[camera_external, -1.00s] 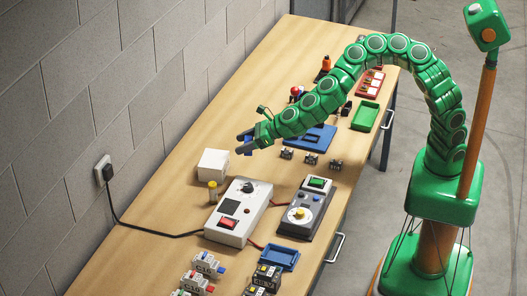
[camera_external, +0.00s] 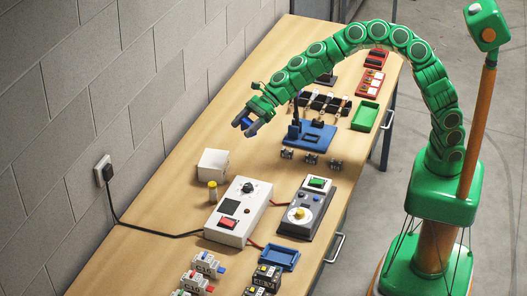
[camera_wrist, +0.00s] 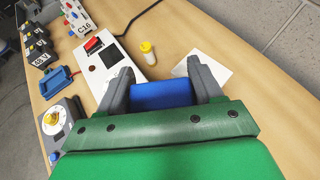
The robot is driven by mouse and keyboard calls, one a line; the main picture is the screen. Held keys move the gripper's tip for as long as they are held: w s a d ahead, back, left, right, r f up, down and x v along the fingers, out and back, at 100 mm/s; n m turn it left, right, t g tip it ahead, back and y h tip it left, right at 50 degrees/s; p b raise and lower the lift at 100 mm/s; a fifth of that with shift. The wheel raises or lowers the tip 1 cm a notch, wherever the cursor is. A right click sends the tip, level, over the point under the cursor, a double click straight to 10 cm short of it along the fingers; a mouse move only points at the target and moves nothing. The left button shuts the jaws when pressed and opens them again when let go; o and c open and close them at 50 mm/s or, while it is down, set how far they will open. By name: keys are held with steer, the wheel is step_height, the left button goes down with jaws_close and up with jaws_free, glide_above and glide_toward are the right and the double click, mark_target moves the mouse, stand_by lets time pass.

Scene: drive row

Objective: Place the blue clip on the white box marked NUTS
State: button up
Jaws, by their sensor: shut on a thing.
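The blue clip (camera_wrist: 163,94) is held between the two grey fingers of my gripper (camera_wrist: 165,88) in the wrist view. In the external view my gripper (camera_external: 246,125) is above the table, beyond the white box, and a little blue shows between its fingers. The white box (camera_external: 213,163) stands on the table near the wall side, below and slightly left of my gripper. In the wrist view the white box (camera_wrist: 212,74) is partly hidden behind the right finger. No NUTS lettering is readable on it.
A small yellow-capped jar (camera_external: 213,190) stands close to the white box. A white power unit (camera_external: 238,212) and a grey control panel (camera_external: 307,208) sit nearer. A blue fixture (camera_external: 310,137) and several small metal parts lie to the right. Bare wood surrounds the box's far side.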

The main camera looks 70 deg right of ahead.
steer(key=shift+s+d+r+n+g+y, duration=0.15)
steer(key=shift+s+r+n+g+y, duration=0.15)
steer(key=shift+r+n+g, duration=0.15)
steer(key=shift+s+d+r+n+g+y, duration=0.15)
steer(key=shift+s+r+n+g+y, duration=0.15)
steer(key=shift+r+n, duration=0.2)
steer(key=w+a+f, duration=0.3)
steer(key=w+f, duration=0.1)
steer(key=w, duration=0.3)
glide_above(210, 161)
steer(key=f, duration=0.3)
steer(key=s+f, duration=0.1)
steer(key=shift+d+f, duration=0.35)
steer(key=shift+w+a+f, duration=0.1)
steer(key=shift+w+f, duration=0.15)
steer(key=shift+f, duration=0.05)
steer(key=shift+f, duration=0.1)
steer(key=shift+w+a+f, duration=0.15)
steer(key=shift+w+f, duration=0.15)
steer(key=shift+f, duration=1.45)
steer(key=shift+f, duration=0.1)
steer(key=o, duration=1)
